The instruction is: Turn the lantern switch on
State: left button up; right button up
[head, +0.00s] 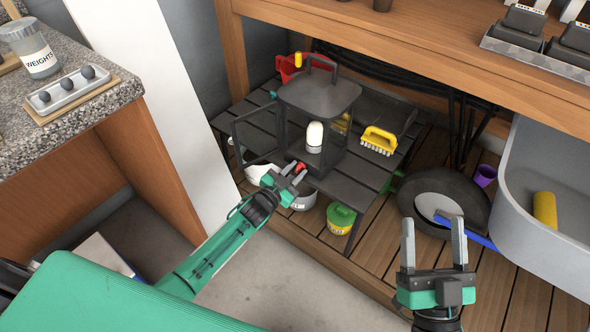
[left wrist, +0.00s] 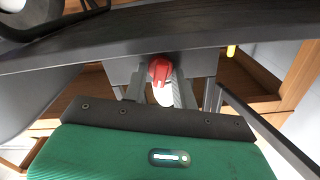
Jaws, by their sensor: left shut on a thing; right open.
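A dark grey lantern (head: 319,99) stands on the low slatted shelf, its door (head: 258,138) swung open to the left. A white bulb (head: 314,137) shows inside it. A small red switch knob sits low at the lantern's front (head: 300,166). My left gripper (head: 289,174) reaches to the lantern's base and is shut on the red switch (left wrist: 160,70), which shows between its fingers in the left wrist view.
A yellow brush (head: 379,140) lies on the dark slatted shelf (head: 348,184) right of the lantern. A green-lidded tub (head: 341,217) stands below. A black pan (head: 443,200) and a grey bin (head: 552,205) are at right. A wooden bench (head: 440,50) overhangs the back.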

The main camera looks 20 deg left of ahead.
pick_arm(q)
jog(key=m, duration=0.3)
jog(key=shift+p, duration=0.3)
jog(key=shift+m, duration=0.8)
jog(key=shift+f+m, duration=0.1)
jog(key=shift+m, duration=1)
jog(key=shift+d+m, duration=0.1)
jog(key=shift+m, duration=0.7)
pick_arm(e)
jog(key=shift+w+a+f+g, duration=0.1)
jog(key=shift+a+f+g, duration=0.2)
jog(key=shift+f+g, duration=0.5)
jog(key=shift+w+a+f+g, duration=0.1)
jog(key=shift+a+f+g, duration=0.3)
jog(key=shift+f, duration=0.65)
jog(key=shift+d+r, duration=0.1)
jog(key=shift+d, duration=0.05)
pick_arm(q)
jog(key=o, duration=0.6)
jog(key=shift+s, duration=0.1)
jog(key=shift+o, duration=0.2)
pick_arm(e)
jog(key=shift+s, duration=0.1)
